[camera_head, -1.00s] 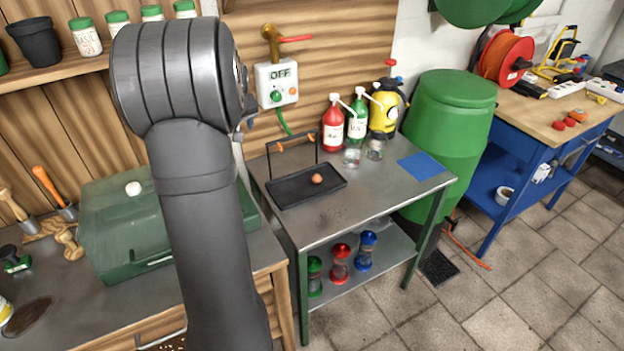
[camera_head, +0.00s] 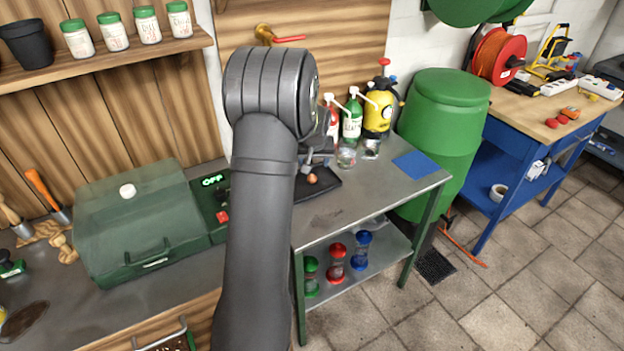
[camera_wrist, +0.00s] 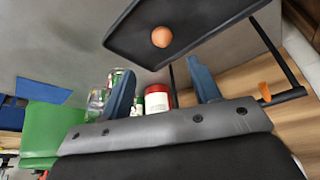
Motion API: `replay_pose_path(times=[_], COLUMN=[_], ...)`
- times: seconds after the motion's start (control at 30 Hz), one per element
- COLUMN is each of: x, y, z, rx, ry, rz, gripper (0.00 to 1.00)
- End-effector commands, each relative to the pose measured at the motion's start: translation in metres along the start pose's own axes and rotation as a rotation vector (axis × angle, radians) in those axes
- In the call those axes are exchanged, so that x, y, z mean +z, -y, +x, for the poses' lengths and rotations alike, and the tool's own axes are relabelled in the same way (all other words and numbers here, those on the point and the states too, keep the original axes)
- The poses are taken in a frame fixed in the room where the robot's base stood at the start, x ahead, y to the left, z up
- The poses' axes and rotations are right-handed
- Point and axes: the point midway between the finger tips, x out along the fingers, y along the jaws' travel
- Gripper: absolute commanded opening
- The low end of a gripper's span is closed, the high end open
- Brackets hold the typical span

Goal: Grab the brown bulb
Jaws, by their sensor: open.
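The brown bulb (camera_head: 312,179) is a small, round, orange-brown thing on a black tray (camera_head: 328,184) on the metal table. In the wrist view the bulb (camera_wrist: 162,37) lies on the tray (camera_wrist: 205,12), beyond my fingertips and roughly in line with the gap between them. My gripper (camera_wrist: 159,66) is open, with two blue fingers apart and nothing between them. In the head view my arm hides part of the tray, and the gripper is small and partly hidden close to the bulb.
A thin upright black frame (camera_wrist: 281,57) rises from the tray. A blue mat (camera_head: 416,164) lies to the right. The table front (camera_head: 345,215) is clear.

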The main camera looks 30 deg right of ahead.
Motion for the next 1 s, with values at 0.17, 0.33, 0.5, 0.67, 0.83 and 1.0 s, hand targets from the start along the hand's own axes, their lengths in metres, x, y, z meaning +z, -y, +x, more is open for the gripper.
replay_pose_path(times=[0.17,0.33,0.5,0.67,0.83,1.0], x=[0.001,0.0,0.004,0.011,0.009,0.009], y=[0.0,0.0,0.002,0.005,0.005,0.005], z=[0.029,0.039,0.05,0.073,0.09,0.091], rx=[0.0,0.0,-0.001,-0.001,0.0,0.0], ry=[0.001,0.0,0.002,0.003,0.0,-0.001], rz=[0.0,-0.001,-0.001,-0.001,0.0,-0.001], gripper=[0.57,0.57,0.57,0.57,0.57,0.57])
